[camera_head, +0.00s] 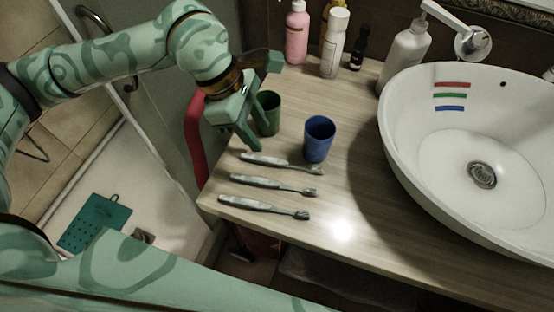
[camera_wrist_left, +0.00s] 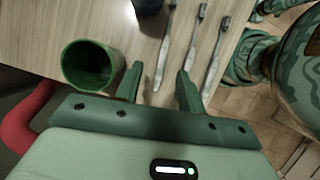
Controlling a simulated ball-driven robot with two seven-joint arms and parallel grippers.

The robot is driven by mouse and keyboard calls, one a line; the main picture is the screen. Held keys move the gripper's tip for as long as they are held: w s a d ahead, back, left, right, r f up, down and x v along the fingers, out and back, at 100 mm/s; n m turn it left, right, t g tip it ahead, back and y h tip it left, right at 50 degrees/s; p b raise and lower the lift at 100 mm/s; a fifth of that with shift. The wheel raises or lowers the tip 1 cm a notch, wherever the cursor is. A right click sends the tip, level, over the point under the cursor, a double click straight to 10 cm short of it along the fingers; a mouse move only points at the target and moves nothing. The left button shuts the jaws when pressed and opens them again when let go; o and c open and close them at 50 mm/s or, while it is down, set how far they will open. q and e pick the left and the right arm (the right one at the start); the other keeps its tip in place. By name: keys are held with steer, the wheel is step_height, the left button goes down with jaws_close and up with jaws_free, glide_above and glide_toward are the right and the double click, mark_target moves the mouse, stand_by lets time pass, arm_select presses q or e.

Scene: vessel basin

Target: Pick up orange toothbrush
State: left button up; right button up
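Three toothbrushes with pale grey-white handles lie side by side on the wooden counter: a back one (camera_head: 280,163), a middle one (camera_head: 272,185) and a front one (camera_head: 262,207). The back and middle heads look slightly reddish and the front head dark; I cannot tell which is orange. They also show in the left wrist view: the back one (camera_wrist_left: 166,45), the middle one (camera_wrist_left: 192,50) and the front one (camera_wrist_left: 215,62). My left gripper (camera_head: 257,120) is open above the counter's left edge. In the left wrist view the back brush's handle shows between the fingertips (camera_wrist_left: 158,72). My right gripper is not seen.
A green cup (camera_head: 268,113) stands close beside my left gripper, and a blue cup (camera_head: 319,138) stands behind the brushes. Bottles, including a pink one (camera_head: 297,32), line the back. A white basin (camera_head: 400,150) fills the right. The counter's front is clear.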

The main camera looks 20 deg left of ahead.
mark_target(273, 160)
arm_select(q)
steer(key=shift+x, duration=1.1)
steer(key=x, duration=0.1)
steer(key=b+x, duration=0.1)
steer(key=x, duration=0.2)
steer(key=shift+s+d+f+b, duration=0.15)
steer(key=shift+s+f+b, duration=0.15)
steer(key=shift+f+b, duration=0.1)
steer(key=shift+d+f, duration=0.15)
steer(key=shift+f, duration=0.1)
steer(key=shift+f, duration=0.1)
jaws_close()
